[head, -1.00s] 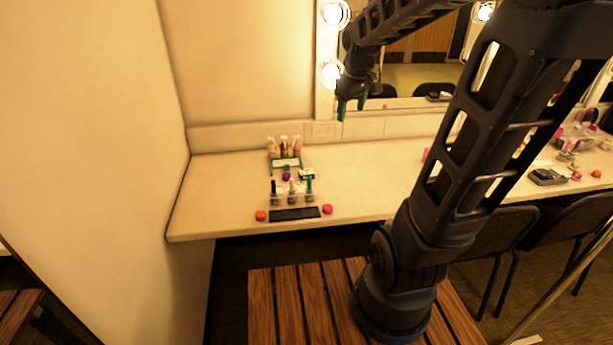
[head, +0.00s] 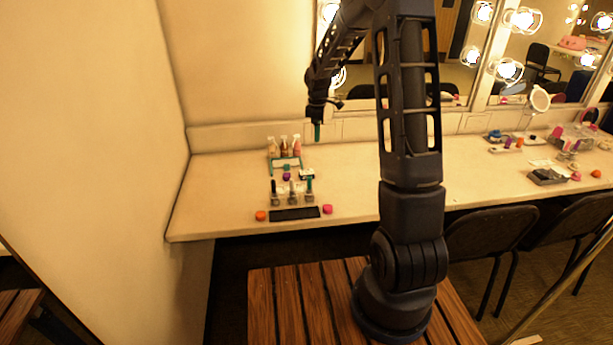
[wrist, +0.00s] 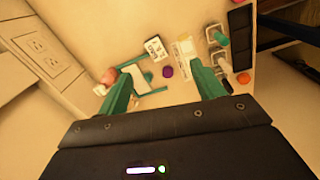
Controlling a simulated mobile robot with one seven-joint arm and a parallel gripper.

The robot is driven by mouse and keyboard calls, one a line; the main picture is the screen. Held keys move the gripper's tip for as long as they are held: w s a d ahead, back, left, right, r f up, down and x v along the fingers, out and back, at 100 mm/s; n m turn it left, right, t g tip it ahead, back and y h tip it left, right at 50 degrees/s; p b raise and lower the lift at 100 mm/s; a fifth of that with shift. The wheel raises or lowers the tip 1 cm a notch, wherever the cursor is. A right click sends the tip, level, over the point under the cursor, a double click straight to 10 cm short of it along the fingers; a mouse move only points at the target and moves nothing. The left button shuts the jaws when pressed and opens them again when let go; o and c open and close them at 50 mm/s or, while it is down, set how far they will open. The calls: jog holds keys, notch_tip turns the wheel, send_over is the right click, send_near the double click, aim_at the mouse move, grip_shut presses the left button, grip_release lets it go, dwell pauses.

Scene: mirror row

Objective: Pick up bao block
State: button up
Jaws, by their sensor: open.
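A small white block with dark lettering (wrist: 155,48) lies on the counter beyond my fingertips in the wrist view. Its lettering is too small to read surely; it looks like the bao block. In the head view the block (head: 306,175) sits right of a purple round thing (head: 287,177). My gripper (head: 317,131) hangs above the back of the counter, fingers down, apart from the block. In the wrist view my gripper (wrist: 160,75) has its two green fingers spread with nothing between them.
A green-framed stand (wrist: 152,92) is close below the block, with bottles (head: 284,146) behind. Clear holders with brush-like items (head: 291,192), a black tray (head: 294,213), and orange (head: 261,216) and pink (head: 327,209) pieces are in front. The counter to the right (head: 350,175) is bare.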

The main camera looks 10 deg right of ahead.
jog(key=w+a+f+n, duration=0.3)
jog(key=w+f, duration=0.3)
jog(key=f, duration=0.5)
send_over(309, 171)
jog(key=shift+g, duration=0.4)
jog(key=f, duration=0.5)
jog(key=shift+w+a+f, duration=0.15)
jog(key=shift+w+f, duration=0.15)
jog(key=shift+w, duration=0.05)
jog(key=shift+s+f, duration=0.2)
jog(key=shift+f, duration=1.1)
jog(key=shift+s+f, duration=0.15)
jog(key=shift+f, duration=1.15)
jog(key=shift+c, duration=0.5)
jog(key=c, duration=1)
